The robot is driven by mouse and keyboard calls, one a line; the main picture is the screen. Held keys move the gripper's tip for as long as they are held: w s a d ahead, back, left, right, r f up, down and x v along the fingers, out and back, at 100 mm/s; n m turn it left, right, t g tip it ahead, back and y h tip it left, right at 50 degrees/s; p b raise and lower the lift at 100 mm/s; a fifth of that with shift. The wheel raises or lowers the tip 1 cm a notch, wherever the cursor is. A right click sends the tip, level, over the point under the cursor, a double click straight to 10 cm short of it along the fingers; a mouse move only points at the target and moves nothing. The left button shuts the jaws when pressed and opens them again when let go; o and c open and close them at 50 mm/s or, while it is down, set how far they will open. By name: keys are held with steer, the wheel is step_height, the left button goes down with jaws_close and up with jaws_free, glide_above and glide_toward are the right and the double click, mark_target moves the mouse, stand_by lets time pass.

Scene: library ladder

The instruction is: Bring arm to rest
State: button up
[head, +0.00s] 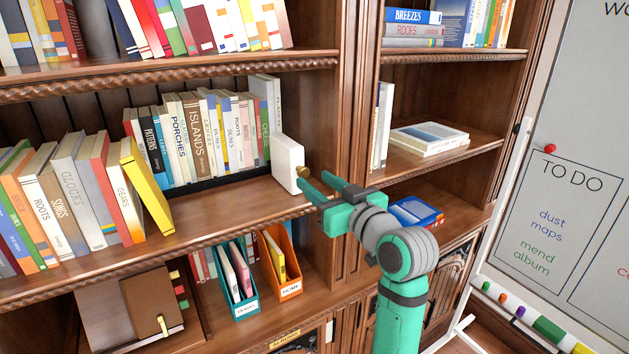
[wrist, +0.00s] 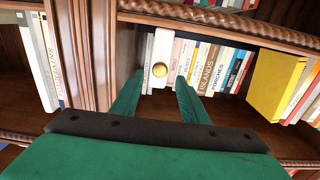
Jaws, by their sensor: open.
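My gripper (head: 317,187) is green with a grey wrist and stands in front of the middle shelf of the bookcase. Its two fingers are apart and nothing is between them. A white block with a round brass knob (head: 287,164) stands upright on that shelf at the right end of a row of books. The fingertips are close to the knob in the head view; I cannot tell whether they touch it. In the wrist view the gripper (wrist: 152,90) has its fingers spread, with the brass knob (wrist: 159,69) showing beyond and between them.
A yellow book (head: 146,186) leans at the left of the shelf. An upright post (head: 356,100) divides the bookcase beside my arm. Teal and orange file boxes (head: 281,265) stand below. A whiteboard (head: 570,170) stands at the right.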

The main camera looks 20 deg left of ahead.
steer(key=shift+f, duration=0.15)
steer(key=s+d+f+m+t+h, duration=0.1)
steer(key=d+f+m+t+h, duration=0.15)
steer(key=f, duration=0.65)
steer(key=d+f+m+t+h, duration=0.1)
steer(key=d+f+m, duration=0.15)
steer(key=f, duration=0.65)
steer(key=s+d+f+m+h, duration=0.3)
steer(key=s+f, duration=0.3)
steer(key=f, duration=0.3)
steer(key=s+d+f+m+h, duration=0.2)
steer(key=s+f, duration=0.3)
steer(key=f, duration=0.4)
steer(key=s+d+f+m+h, duration=0.1)
steer(key=s+d+f+h, duration=0.2)
steer(key=s, duration=0.6)
steer(key=s+d+f+h, duration=0.1)
steer(key=s+d+f, duration=0.1)
steer(key=s+f, duration=0.55)
steer(key=s+d+r, duration=0.1)
steer(key=s+r, duration=0.1)
steer(key=s, duration=0.8)
steer(key=s+d+r+n, duration=0.1)
steer(key=s+r, duration=0.2)
steer(key=s, duration=0.6)
steer(key=shift+s+h, duration=0.35)
steer(key=shift+h, duration=0.1)
steer(key=shift+d, duration=0.1)
